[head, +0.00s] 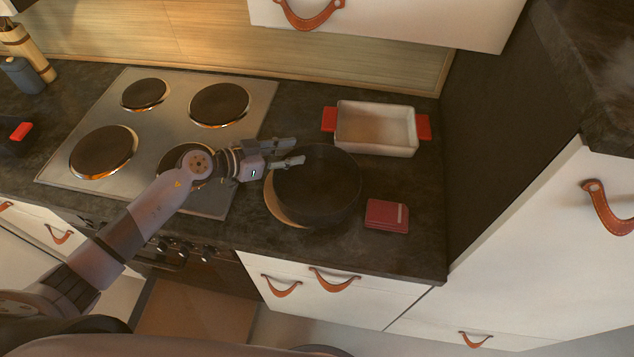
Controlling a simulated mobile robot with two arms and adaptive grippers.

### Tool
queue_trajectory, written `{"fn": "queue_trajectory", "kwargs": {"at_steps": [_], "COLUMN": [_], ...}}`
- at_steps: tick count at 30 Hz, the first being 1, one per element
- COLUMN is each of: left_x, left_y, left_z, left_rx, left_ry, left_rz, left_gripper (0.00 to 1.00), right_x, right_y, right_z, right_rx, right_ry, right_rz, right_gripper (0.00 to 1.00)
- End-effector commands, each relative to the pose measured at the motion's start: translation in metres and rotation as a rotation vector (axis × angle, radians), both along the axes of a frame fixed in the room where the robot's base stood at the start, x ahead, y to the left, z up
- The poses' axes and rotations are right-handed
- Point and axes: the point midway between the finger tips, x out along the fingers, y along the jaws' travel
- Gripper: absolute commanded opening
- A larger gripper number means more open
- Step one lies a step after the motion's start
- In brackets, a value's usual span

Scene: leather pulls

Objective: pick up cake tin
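The cake tin looks to be the round black pan (318,190) on the dark counter, right of the stove. A tan crescent shows along its lower left side; I cannot tell if this is its outer wall or a board under it. My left gripper (300,152) is at the tin's upper left rim, fingers pointing right. Its two fingers are apart, with a gap between them. The lower finger overlaps the rim in the picture; I cannot tell if it touches. The tin looks empty. My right gripper is not in view.
A white baking dish (376,129) with red handles stands just behind the tin. A small dark red box (386,214) lies to its right. The stove (155,140) with several hotplates is at the left. A wall cabinet (400,18) hangs above. The counter's front right is clear.

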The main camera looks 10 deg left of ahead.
Motion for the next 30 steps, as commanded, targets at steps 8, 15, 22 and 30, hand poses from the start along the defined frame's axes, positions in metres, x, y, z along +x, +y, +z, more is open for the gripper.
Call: {"fn": "queue_trajectory", "kwargs": {"at_steps": [8,15,22,30], "left_x": [0.0114,0.0112,0.0111,0.0111], "left_y": [-0.0134,-0.0129,-0.0128,-0.0127], "left_z": [-0.0076,-0.0075,-0.0074,-0.0074], "left_rx": [0.000,0.001,0.001,0.001], "left_ry": [0.000,0.001,0.001,0.001], "left_rz": [0.000,0.000,0.000,0.000], "left_gripper": [0.33,0.26,0.11,0.00], "right_x": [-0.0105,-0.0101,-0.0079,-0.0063], "right_y": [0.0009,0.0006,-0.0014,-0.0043], "right_z": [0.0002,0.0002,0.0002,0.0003], "right_rx": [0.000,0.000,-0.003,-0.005], "right_ry": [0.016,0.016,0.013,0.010], "right_rz": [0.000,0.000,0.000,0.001], "right_gripper": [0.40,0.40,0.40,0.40]}}
